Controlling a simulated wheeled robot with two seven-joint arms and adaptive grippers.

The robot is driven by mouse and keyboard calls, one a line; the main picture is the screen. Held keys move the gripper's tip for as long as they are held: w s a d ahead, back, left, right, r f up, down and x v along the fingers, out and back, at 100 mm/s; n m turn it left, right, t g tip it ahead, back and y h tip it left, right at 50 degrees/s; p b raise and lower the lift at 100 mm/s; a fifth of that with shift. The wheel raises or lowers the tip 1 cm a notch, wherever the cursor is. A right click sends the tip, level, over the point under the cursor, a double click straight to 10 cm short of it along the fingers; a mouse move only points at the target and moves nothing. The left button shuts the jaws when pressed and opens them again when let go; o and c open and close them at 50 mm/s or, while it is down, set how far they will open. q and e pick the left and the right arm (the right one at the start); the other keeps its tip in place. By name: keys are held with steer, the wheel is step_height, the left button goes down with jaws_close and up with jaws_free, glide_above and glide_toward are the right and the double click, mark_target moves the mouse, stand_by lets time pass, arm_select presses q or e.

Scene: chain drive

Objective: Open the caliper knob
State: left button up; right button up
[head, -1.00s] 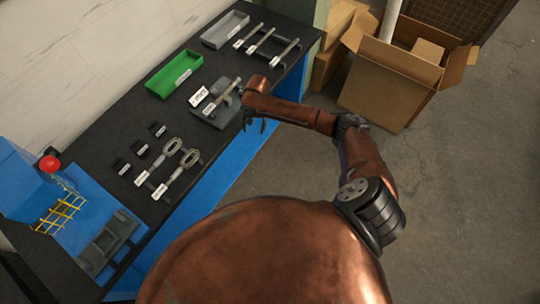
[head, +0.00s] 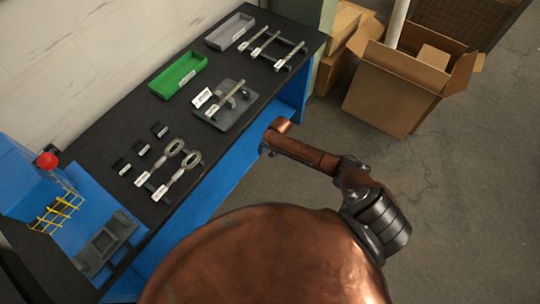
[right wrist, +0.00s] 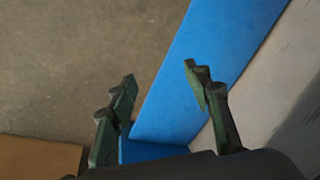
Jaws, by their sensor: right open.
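A caliper (head: 229,97) lies across a grey plate (head: 222,117) on the black bench, with white labels beside it. A small dark round part (head: 246,93), which may be its knob, shows at its right end; its setting is too small to tell. My right gripper (head: 266,151) hangs off the bench's front edge, to the right of and nearer than the plate, touching nothing. In the right wrist view its two green fingers (right wrist: 160,80) are apart with nothing between them. The caliper is not in that view. My left gripper is not in view.
The bench (head: 120,120) also carries a green tray (head: 178,77), a grey tray (head: 230,31), several labelled tools and a blue machine with a red button (head: 47,160). Open cardboard boxes (head: 388,90) stand on the floor behind. The floor on the right is clear.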

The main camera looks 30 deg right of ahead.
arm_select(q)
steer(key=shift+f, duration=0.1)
arm_select(e)
steer(key=shift+s+d+f, duration=0.15)
steer(key=shift+s+f, duration=0.1)
steer(key=shift+f, duration=0.3)
steer(key=shift+s+d+f, duration=0.15)
steer(key=shift+s+f, duration=0.1)
steer(key=shift+f, duration=0.3)
